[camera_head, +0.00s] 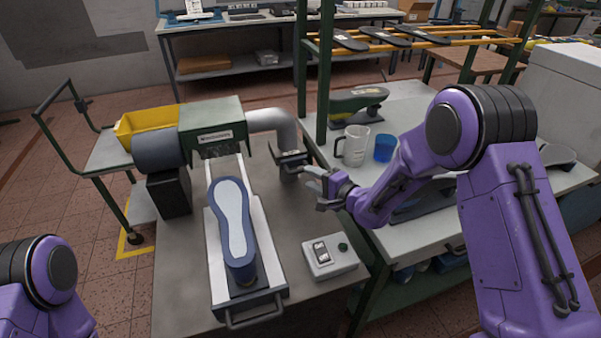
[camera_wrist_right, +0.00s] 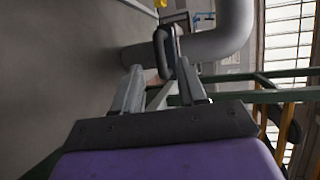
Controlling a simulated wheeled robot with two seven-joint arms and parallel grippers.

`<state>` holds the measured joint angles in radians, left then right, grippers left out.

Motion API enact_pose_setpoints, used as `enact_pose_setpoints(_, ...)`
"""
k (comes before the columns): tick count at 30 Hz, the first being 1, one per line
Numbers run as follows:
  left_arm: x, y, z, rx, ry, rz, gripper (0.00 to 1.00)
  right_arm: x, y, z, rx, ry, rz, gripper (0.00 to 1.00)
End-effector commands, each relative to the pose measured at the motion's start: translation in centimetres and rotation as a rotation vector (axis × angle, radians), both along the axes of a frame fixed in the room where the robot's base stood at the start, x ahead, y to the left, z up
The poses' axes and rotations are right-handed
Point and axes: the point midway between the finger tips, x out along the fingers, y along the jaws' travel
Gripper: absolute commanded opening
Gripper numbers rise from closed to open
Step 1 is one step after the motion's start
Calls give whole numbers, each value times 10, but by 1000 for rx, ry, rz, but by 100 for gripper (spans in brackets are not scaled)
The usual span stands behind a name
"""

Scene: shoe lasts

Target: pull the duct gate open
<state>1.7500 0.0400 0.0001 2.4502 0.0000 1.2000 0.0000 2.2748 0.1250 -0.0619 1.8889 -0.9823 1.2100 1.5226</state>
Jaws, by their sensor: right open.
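The duct gate (camera_head: 290,157) is a dark plate with a handle, set at the lower end of the grey elbow duct (camera_head: 275,122) on the machine bench. In the right wrist view the gate's dark loop handle (camera_wrist_right: 165,55) stands ahead of the duct (camera_wrist_right: 215,40). My right gripper (camera_head: 313,182) is just right of and in front of the gate. It is open, and in the right wrist view its fingertips (camera_wrist_right: 160,80) lie to either side of the handle's near end. I cannot tell whether they touch it. My left gripper is out of view.
A blue shoe last (camera_head: 233,225) lies on a tray sliding out of the green machine (camera_head: 212,125). A switch box (camera_head: 328,257) sits at the bench's front right. A glass mug (camera_head: 353,145) and blue cup (camera_head: 384,147) stand on the right-hand table, near my right forearm.

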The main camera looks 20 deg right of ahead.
Motion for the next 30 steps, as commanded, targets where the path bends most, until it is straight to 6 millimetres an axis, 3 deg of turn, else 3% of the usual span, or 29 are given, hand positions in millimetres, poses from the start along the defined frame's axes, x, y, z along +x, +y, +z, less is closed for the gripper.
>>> enact_pose_setpoints(6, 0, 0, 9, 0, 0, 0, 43, 37, 18, -8, -3, 0, 3, 41)
enact_pose_setpoints(17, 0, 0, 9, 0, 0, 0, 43, 47, 24, -11, -1, 1, 3, 41)
enact_pose_setpoints(20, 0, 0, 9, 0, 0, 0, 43, 47, 23, -11, -1, 1, 3, 15)
enact_pose_setpoints(21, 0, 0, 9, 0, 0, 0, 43, 47, 23, -11, -1, 1, 3, 2)
enact_pose_setpoints(27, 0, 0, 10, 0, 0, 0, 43, 46, 25, -11, 0, 1, 4, 0)
enact_pose_setpoints(30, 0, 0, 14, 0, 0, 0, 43, 40, 36, -10, 0, 2, 24, 0)
